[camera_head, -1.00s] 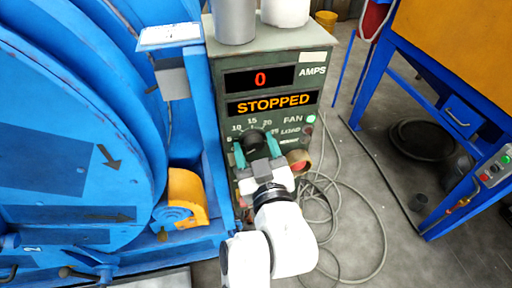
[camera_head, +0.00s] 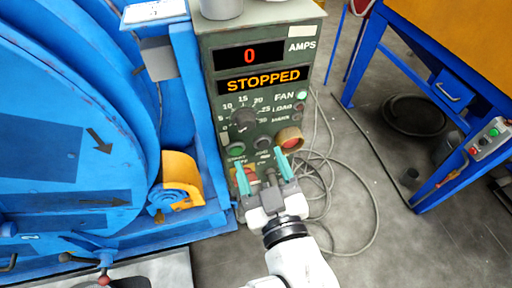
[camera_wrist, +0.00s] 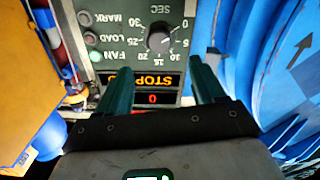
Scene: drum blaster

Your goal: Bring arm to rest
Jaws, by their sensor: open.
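My gripper (camera_head: 262,168) is in front of the lower part of the green control panel (camera_head: 271,130) in the head view. Its two teal fingers are spread apart with nothing between them. In the wrist view the gripper (camera_wrist: 163,82) is also open, with the panel beyond its fingers, upside down. The panel shows a red 0 and the word STOPPED on its display (camera_head: 263,80). A black dial (camera_head: 243,118) sits below it, and the FAN lamp (camera_head: 301,96) glows pale green. My fingers partly hide the panel's lowest buttons.
The blue drum machine (camera_head: 70,130) stands close on the left, with a yellow guard (camera_head: 181,177). A blue-framed cabinet (camera_head: 462,50) stands on the right. Grey cables (camera_head: 375,215) lie on the floor right of the panel. Open floor lies at the lower right.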

